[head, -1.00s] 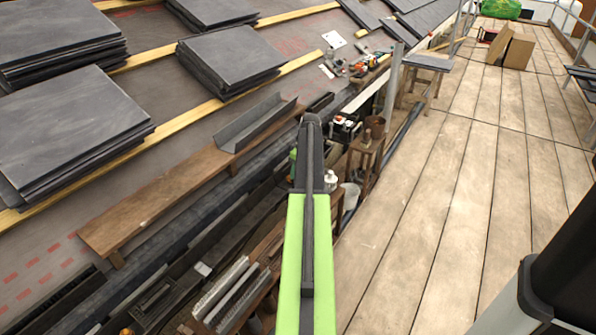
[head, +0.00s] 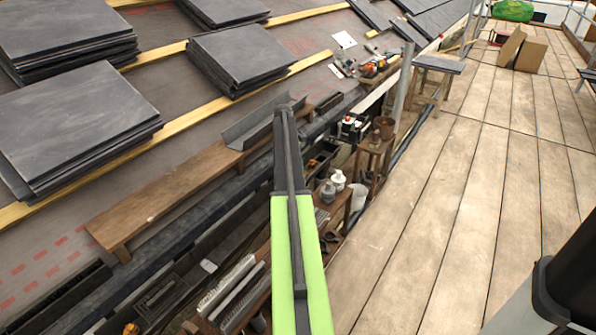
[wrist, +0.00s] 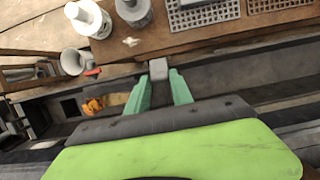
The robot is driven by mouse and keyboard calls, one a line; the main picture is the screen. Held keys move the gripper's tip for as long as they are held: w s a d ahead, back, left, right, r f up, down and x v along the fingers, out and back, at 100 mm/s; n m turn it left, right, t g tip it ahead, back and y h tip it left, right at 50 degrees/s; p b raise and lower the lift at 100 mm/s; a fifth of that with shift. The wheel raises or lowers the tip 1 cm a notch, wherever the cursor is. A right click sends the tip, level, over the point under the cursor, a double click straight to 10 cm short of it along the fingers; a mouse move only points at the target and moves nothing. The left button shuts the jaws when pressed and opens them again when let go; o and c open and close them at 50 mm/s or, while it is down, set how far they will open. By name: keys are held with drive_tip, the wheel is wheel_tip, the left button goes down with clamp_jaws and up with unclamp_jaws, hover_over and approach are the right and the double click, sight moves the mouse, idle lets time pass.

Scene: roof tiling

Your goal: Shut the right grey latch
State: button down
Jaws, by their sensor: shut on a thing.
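My gripper (wrist: 161,84) shows in the wrist view with its two green fingers close about a small grey piece (wrist: 158,69). The piece sits between the fingertips, near the front edge of a brown wooden bench top (wrist: 205,38). I cannot tell for sure whether this piece is the right grey latch. In the head view my own arm runs up the middle and the gripper itself is not visible. No other grey latch can be made out in either view.
White bottles (head: 333,186) stand on the bench; grey perforated trays (wrist: 203,12) lie there too. A long wooden bench (head: 165,195) carries a grey channel (head: 252,122). Slate stacks (head: 75,125) lie on the roof at left. The plank walkway (head: 465,215) at right is largely clear.

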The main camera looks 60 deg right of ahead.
drive_tip(key=shift+a, duration=0.1)
drive_tip(key=c, duration=1.1)
unclamp_jaws()
drive_tip(key=shift+r, duration=0.1)
